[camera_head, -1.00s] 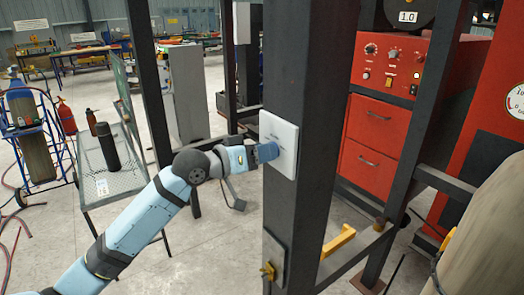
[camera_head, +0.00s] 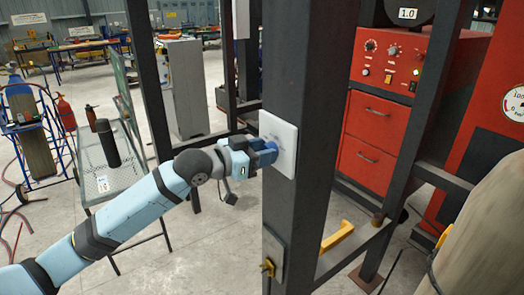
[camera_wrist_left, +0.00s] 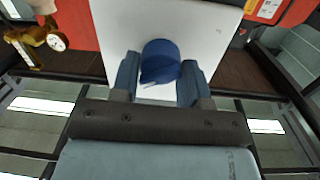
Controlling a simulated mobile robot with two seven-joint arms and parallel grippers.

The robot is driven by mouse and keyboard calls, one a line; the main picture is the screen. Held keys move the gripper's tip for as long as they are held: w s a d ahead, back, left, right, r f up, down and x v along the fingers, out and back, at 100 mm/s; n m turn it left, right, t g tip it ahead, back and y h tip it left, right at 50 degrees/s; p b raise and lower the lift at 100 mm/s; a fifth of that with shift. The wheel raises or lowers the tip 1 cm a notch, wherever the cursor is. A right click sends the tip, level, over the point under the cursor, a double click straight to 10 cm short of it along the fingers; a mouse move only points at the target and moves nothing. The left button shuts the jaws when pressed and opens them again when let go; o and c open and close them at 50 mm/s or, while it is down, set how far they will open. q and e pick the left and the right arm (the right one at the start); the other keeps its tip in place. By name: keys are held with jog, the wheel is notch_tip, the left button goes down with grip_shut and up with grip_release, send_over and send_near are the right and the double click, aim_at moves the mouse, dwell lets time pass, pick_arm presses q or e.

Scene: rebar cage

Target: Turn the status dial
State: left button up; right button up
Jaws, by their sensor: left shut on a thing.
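The status dial is a round blue knob (camera_wrist_left: 160,62) on a white plate (camera_head: 284,128), which is fixed to a dark steel post (camera_head: 300,60). In the left wrist view the white plate (camera_wrist_left: 207,35) lies behind the knob. My left gripper (camera_head: 266,153) reaches the plate from the left in the head view. In the left wrist view, my left gripper's two blue fingers (camera_wrist_left: 160,80) sit on either side of the knob, shut on it. In the head view the gripper hides the knob. Any marks on the plate are too small to read. My right gripper is not in view.
A yellow handle (camera_head: 337,238) and a small latch plate (camera_head: 273,258) are low near the post. A red cabinet (camera_head: 376,125) stands behind to the right. A wire-mesh table (camera_head: 120,180) with a dark bottle (camera_head: 107,143) stands at left.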

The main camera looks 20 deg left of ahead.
pick_arm(q)
jog(key=o, duration=0.9)
jog(key=b+v, duration=0.3)
jog(key=v, duration=1)
jog(key=shift+s+a, duration=0.25)
jog(key=shift+s, duration=0.05)
